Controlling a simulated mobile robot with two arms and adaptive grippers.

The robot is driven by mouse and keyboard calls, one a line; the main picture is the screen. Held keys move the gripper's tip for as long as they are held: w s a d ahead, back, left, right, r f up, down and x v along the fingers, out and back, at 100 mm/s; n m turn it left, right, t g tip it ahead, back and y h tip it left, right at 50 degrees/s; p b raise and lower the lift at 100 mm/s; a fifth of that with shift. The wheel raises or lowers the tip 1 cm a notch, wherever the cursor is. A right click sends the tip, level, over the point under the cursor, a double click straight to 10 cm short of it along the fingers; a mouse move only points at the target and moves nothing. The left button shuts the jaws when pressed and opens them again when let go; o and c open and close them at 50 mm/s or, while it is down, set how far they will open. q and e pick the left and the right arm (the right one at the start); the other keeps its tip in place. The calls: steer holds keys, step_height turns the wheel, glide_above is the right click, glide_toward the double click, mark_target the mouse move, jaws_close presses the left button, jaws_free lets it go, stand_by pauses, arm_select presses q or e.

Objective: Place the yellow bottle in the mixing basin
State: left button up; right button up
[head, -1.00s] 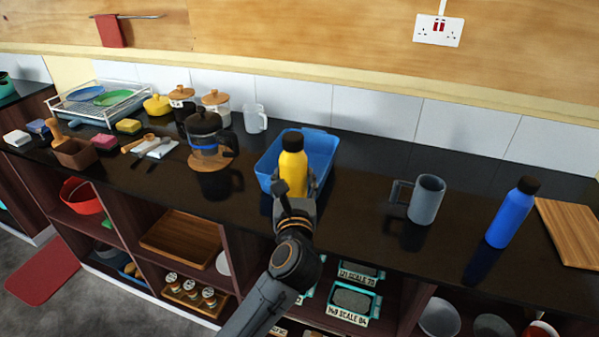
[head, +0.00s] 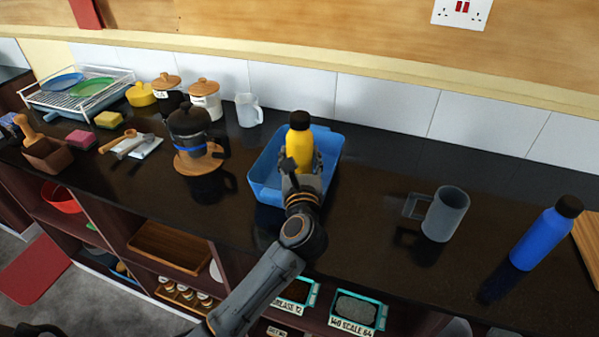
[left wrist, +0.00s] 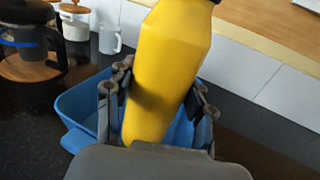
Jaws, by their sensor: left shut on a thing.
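The yellow bottle (head: 299,146) with a black cap is upright in the head view, in front of the blue basin's inside. My left gripper (head: 301,172) is shut on it; in the left wrist view the fingers clasp the yellow bottle (left wrist: 166,75) from both sides. The blue mixing basin (head: 262,183) stands on the dark counter, and its rim also shows in the left wrist view (left wrist: 85,101). The bottle is over or inside the basin; its base is hidden, so I cannot tell whether it touches the bottom. My right gripper is not in view.
A French press (head: 189,133) on a round wooden board stands left of the basin. A grey mug (head: 446,214) and a blue bottle (head: 545,235) stand to the right. Counter between basin and mug is bare.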

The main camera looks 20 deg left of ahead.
arm_select(q)
step_height(320, 180, down, 3)
step_height(320, 180, down, 3)
steer(key=shift+r, duration=0.2)
steer(key=shift+f, duration=0.15)
steer(key=o, duration=1.3)
steer(key=shift+o, duration=1.1)
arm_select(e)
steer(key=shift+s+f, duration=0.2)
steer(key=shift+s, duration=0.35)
